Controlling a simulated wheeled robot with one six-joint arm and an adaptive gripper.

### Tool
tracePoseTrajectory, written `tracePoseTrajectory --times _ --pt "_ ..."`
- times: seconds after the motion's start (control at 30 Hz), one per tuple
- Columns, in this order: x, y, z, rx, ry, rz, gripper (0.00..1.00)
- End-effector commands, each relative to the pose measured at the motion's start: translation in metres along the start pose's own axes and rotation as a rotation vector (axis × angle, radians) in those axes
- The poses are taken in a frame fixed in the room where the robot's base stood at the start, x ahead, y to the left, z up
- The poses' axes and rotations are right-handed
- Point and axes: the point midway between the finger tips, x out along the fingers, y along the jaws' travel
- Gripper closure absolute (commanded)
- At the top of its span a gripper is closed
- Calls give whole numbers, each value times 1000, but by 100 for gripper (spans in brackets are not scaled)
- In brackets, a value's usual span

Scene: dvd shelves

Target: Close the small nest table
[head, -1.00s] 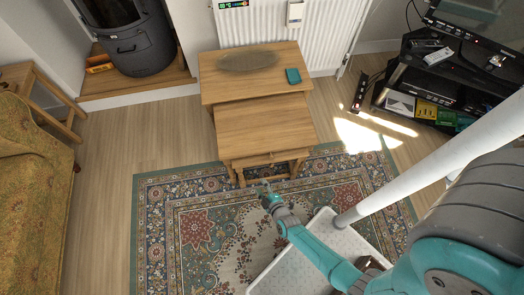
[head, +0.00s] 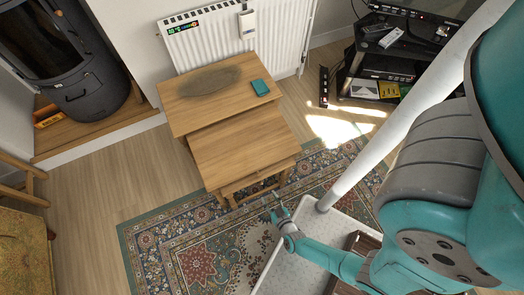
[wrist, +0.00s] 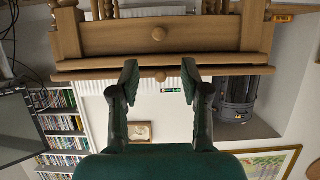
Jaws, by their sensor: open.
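The wooden nest tables stand in front of the radiator. The largest table (head: 185,120) is at the back, and a lower table (head: 245,148) sticks out from under it toward me. The small nest table (head: 256,181) shows only as a narrow front edge and legs below that top. My gripper (head: 277,209) is in front of the small table's front, apart from it. In the wrist view, which is upside down, my gripper (wrist: 160,80) has its two fingers spread with nothing between them.
A patterned rug (head: 180,240) covers the floor in front. A stove (head: 75,70) stands at the left, a media stand (head: 375,85) at the right. Bare floor lies left of the tables.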

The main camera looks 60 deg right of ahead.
Motion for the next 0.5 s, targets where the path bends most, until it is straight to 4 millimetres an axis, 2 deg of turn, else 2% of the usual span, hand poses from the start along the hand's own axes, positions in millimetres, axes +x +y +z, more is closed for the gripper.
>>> tracePoseTrajectory --times 0.2,0.5 --pt "12 3 1 -1 -6 6 53" --pt "48 2 0 -3 -4 5 53"
